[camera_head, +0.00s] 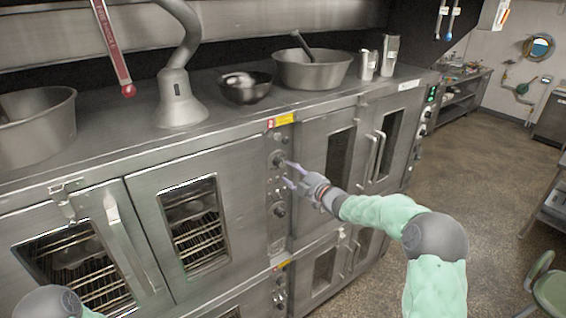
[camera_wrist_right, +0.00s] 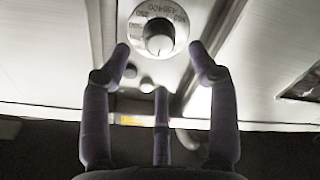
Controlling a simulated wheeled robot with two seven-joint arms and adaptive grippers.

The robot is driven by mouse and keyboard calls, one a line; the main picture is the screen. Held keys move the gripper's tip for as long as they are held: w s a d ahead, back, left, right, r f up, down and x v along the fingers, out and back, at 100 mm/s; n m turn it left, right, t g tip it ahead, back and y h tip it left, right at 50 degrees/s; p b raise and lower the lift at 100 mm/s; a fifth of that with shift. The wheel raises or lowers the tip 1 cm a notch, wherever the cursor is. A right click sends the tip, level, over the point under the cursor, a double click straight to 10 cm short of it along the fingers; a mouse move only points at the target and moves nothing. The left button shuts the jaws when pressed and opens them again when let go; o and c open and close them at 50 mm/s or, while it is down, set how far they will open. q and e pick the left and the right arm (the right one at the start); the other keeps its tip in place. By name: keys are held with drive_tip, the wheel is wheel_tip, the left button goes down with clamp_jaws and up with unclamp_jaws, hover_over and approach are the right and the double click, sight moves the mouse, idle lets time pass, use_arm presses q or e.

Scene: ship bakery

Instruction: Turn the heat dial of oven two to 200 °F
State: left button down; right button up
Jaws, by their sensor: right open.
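A round heat dial (camera_wrist_right: 158,36) fills the top middle of the right wrist view. It has a pale ring with numbers that appear upside down and a dark knob in the middle. In the head view this dial (camera_head: 278,158) is on the upper part of the control panel between the oven doors. My right gripper (camera_head: 290,175) is open in front of the panel, just right of and below the dial. In the wrist view its fingertips (camera_wrist_right: 160,62) are spread either side of the dial, with no clear contact. The pointer setting cannot be read. My left gripper is out of view.
A second knob (camera_head: 279,208) sits lower on the same panel. Oven doors with windows (camera_head: 196,225) and long handles (camera_head: 378,155) flank it. Bowls (camera_head: 312,70) and metal cups (camera_head: 389,56) stand on the oven top. The floor (camera_head: 480,190) to the right is open.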

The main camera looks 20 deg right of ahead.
sight(283, 164)
drive_tip(key=shift+p+x, duration=0.8)
drive_tip(key=shift+x, duration=2.35)
drive_tip(key=c, duration=1.1)
